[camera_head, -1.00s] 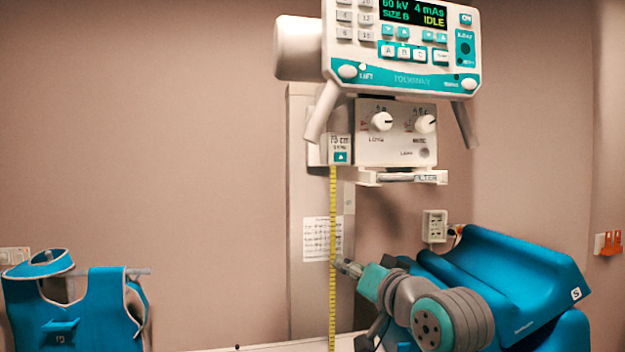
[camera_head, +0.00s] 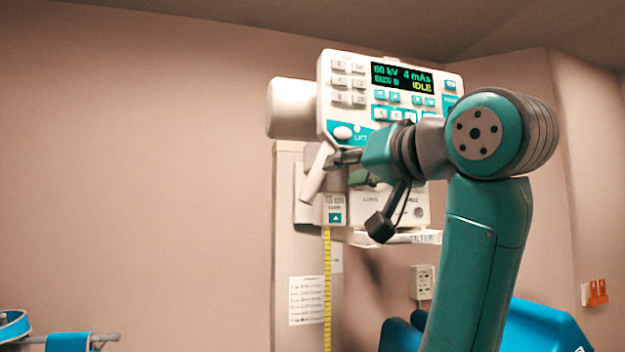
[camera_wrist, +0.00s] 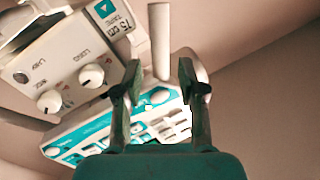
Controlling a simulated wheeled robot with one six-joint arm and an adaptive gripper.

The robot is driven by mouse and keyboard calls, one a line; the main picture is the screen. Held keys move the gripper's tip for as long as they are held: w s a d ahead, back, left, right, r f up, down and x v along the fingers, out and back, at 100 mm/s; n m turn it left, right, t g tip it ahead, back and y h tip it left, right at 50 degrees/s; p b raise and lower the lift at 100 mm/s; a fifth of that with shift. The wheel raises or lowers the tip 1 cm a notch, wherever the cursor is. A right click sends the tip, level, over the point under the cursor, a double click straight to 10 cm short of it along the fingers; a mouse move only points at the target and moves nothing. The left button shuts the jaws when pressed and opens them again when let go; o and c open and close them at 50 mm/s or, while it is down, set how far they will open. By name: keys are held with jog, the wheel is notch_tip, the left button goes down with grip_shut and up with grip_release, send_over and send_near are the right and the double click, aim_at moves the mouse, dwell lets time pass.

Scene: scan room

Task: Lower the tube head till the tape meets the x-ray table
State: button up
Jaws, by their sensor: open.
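The tube head (camera_head: 293,108) is a white unit with a teal control panel, its display reading IDLE. Its left handle (camera_head: 314,175) slants down below the panel; the right one is hidden behind my arm. My gripper (camera_head: 343,156) is open beside the left handle. In the wrist view, the handle (camera_wrist: 159,40) appears between the two fingertips of my gripper (camera_wrist: 154,80); contact cannot be told. The yellow tape (camera_head: 327,290) hangs from a small tape box (camera_head: 335,210) and runs out of the bottom of the head view. The x-ray table is not in view.
A grey column (camera_head: 287,240) with a paper notice (camera_head: 306,300) stands behind the tape. The filter tray (camera_head: 424,237) juts out below the collimator box. Blue padded equipment (camera_head: 545,325) is at lower right, a blue apron (camera_head: 68,342) at lower left. The left wall is clear.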

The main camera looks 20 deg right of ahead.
aim_at(319, 177)
jog(key=x, duration=1)
jog(key=shift+w, duration=0.15)
grip_shut()
